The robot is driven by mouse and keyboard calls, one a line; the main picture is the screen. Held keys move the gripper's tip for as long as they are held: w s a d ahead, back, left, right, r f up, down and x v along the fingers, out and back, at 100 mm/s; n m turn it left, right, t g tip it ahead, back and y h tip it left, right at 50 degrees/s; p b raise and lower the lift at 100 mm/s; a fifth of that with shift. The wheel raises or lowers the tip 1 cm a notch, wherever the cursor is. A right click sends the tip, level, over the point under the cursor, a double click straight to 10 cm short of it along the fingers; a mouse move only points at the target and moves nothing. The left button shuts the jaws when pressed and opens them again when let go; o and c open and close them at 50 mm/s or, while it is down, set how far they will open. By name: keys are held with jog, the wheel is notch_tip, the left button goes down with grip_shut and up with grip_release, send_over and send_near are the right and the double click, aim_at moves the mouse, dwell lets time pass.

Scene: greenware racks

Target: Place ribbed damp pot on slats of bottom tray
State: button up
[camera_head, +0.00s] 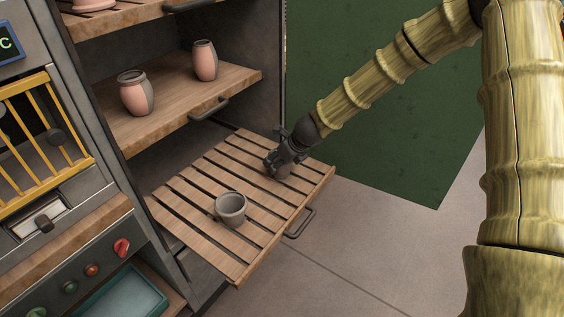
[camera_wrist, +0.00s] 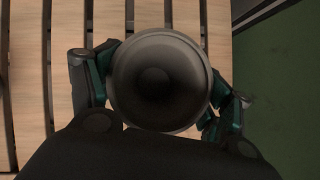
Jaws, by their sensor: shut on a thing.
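The bottom tray (camera_head: 183,212) is pulled out and has wooden slats with dark gaps. My gripper (camera_head: 284,168) is low over the tray's right part, near its far right corner. It is shut on a dark grey round pot (camera_wrist: 160,80), seen from above between the fingers in the wrist view. In the head view only a small part of this pot (camera_head: 284,172) shows below the fingers. Ribs on it cannot be made out. The pot looks upright and at or very near the slats; contact cannot be told for sure.
A grey pot (camera_head: 231,211) stands on the same tray, nearer its front. Two pink-and-grey vases (camera_head: 136,95) (camera_head: 205,62) stand on the shelf above (camera_head: 180,95). A tray handle (camera_head: 301,223) sticks out at the right. Slats between the two pots are clear.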

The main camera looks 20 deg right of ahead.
jog(key=shift+f, duration=0.25)
jog(key=o, duration=1.2)
jog(key=shift+c, duration=0.2)
jog(key=shift+r, duration=0.1)
jog(key=shift+r, duration=0.2)
jog(key=p+v, duration=0.2)
jog(key=v, duration=1)
jog(key=shift+f, duration=0.1)
